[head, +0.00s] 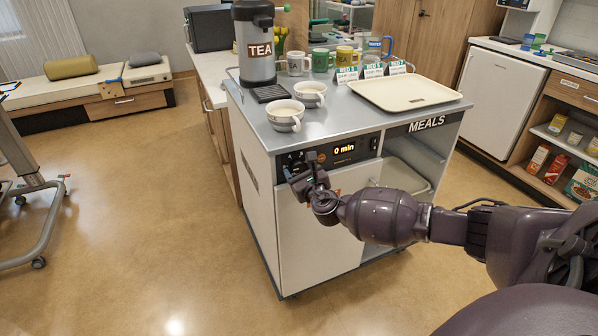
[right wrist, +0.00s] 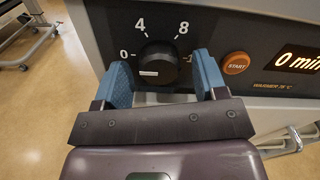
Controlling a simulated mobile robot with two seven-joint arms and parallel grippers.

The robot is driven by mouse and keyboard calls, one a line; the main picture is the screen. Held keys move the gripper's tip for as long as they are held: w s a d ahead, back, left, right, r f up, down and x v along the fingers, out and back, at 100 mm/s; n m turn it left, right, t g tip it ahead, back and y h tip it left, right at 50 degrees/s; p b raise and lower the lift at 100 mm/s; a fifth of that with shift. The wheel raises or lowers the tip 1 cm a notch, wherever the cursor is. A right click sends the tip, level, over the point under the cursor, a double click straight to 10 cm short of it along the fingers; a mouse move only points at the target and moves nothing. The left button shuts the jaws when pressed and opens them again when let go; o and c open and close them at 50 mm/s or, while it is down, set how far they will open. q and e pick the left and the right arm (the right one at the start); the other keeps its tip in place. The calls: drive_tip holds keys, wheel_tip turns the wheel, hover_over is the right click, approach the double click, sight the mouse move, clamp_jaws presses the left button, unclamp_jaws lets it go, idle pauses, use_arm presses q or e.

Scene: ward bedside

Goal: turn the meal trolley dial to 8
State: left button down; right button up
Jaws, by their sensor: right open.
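The meal trolley (head: 300,230) stands in the middle of the head view, with a dark control panel at the top of its front. In the right wrist view the black round dial (right wrist: 158,62) sits among the printed numbers 0, 4 and 8, with a further number partly hidden at right. A short white mark shows low on the dial's face; I cannot tell which number it points at. My right gripper (head: 304,180) is at the panel, open, its blue fingers (right wrist: 163,75) on either side of the dial. Contact cannot be told. My left gripper is out of view.
Right of the dial are an orange START button (right wrist: 236,63) and a display (right wrist: 298,61) showing 0 min. On the trolley top stand mugs (head: 285,117), a tea urn (head: 256,50) and a cream tray (head: 405,92).

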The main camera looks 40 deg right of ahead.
drive_tip(key=shift+c, duration=0.6)
drive_tip(key=c, duration=0.8)
